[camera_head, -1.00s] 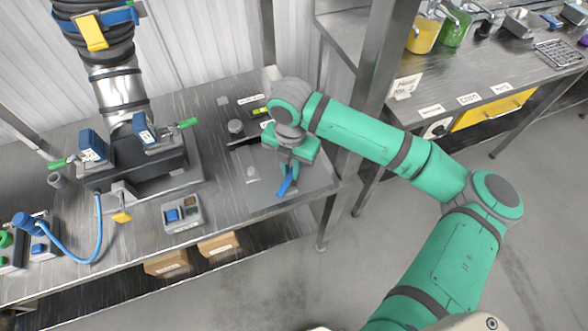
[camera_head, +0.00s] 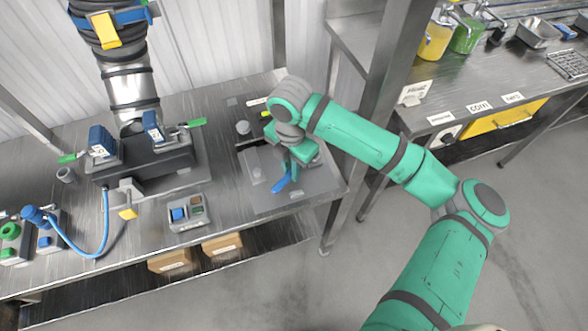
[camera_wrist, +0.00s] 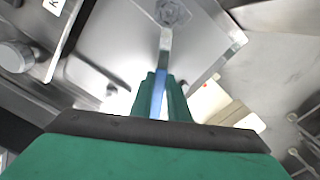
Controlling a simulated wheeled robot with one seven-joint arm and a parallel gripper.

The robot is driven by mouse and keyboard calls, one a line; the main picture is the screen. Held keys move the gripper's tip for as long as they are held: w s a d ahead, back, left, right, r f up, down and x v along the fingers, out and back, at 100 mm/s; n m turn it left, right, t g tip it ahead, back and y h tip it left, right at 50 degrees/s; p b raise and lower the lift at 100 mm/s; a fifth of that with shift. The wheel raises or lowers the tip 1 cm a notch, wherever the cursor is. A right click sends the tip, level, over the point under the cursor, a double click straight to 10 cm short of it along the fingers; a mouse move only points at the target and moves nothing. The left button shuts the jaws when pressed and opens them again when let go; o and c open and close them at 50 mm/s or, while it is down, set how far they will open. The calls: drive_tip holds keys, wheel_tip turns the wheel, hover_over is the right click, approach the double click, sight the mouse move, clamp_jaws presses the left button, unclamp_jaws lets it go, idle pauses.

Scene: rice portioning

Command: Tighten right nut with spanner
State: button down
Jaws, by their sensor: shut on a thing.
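My gripper (camera_head: 289,168) is over the right end of the metal bench, shut on the blue handle of a spanner (camera_head: 281,185). In the wrist view the gripper (camera_wrist: 160,88) pinches the blue handle, and the spanner's grey metal shank (camera_wrist: 165,45) runs up the picture. At its far end is a round grey shape with a nut-like centre (camera_wrist: 172,12), near the top edge. I cannot tell whether the spanner's head sits fully around that nut. In the head view the nut and the spanner's head are hidden by my gripper.
A grey plate (camera_head: 265,203) lies under my gripper. Left on the bench stand a small tray (camera_head: 187,213) and a black manifold with blue boxes (camera_head: 103,142). A steel post (camera_head: 374,110) rises close to my arm. Another bench (camera_head: 520,82) is at the right.

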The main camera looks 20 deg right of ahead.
drive_tip(key=shift+w, duration=0.1)
drive_tip(key=shift+w+a+m, duration=0.4)
drive_tip(key=shift+w+m, duration=0.25)
drive_tip(key=shift+m, duration=0.25)
drive_tip(key=shift+w, duration=0.1)
drive_tip(key=shift+w+a+m, duration=0.2)
drive_tip(key=shift+w+m, duration=0.15)
drive_tip(key=shift+m, duration=0.15)
drive_tip(key=shift+w+m, duration=0.3)
drive_tip(key=shift+m, duration=0.1)
drive_tip(key=shift+w+a+m, duration=0.15)
drive_tip(key=shift+w+m, duration=0.6)
drive_tip(key=shift+m, duration=0.15)
drive_tip(key=shift+s+d+n, duration=0.25)
drive_tip(key=shift+s+n, duration=0.55)
drive_tip(key=shift+n, duration=0.15)
drive_tip(key=shift+s+d+n, duration=0.2)
drive_tip(key=shift+s+n, duration=0.6)
drive_tip(key=shift+n, duration=0.15)
